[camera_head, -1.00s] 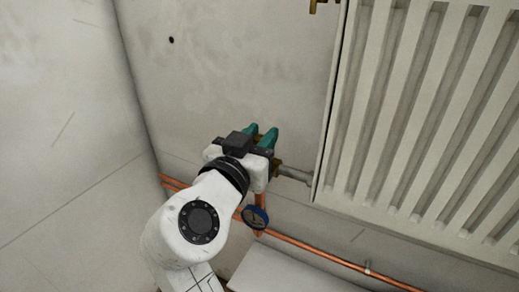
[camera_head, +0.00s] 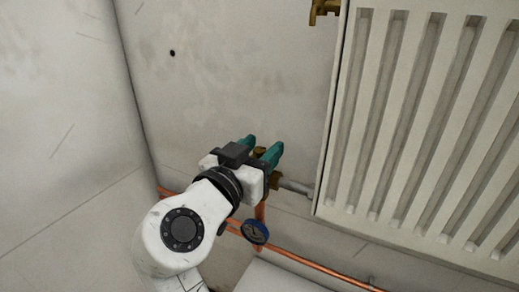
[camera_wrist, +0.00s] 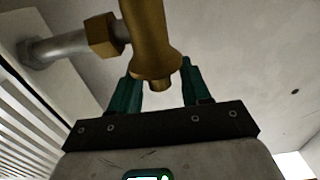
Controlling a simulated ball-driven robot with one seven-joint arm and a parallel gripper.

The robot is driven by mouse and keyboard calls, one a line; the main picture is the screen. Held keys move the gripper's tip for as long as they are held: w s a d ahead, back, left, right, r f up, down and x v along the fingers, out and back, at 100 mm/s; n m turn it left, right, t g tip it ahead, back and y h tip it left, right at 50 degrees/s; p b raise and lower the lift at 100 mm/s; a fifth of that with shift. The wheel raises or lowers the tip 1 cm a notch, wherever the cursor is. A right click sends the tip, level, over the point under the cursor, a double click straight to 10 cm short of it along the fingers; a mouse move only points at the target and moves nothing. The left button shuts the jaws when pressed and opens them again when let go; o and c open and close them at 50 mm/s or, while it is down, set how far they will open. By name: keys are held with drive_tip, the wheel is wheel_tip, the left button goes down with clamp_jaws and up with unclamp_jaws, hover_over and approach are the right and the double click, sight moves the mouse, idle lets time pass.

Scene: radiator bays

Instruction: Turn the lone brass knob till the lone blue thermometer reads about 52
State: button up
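The brass knob (camera_head: 260,153) shows between the two teal fingers of my gripper (camera_head: 261,147) in the head view, at the left end of the radiator's lower pipe. The fingers are spread apart, and I cannot tell whether either touches the knob. In the wrist view, a brass valve body (camera_wrist: 148,35) hangs in front of my gripper (camera_wrist: 160,90) and hides part of the gap between the fingers.
A white ribbed radiator (camera_head: 420,130) fills the right side. A brass fitting (camera_head: 322,8) sits at its upper left. A copper pipe (camera_head: 310,262) runs along the wall's foot. A dark hole (camera_head: 172,53) marks the otherwise bare wall (camera_head: 230,70).

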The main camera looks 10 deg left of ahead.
drive_tip(key=p+v, duration=0.1)
drive_tip(key=v, duration=0.9)
drive_tip(key=shift+s+p, duration=0.4)
drive_tip(key=shift+a, duration=0.15)
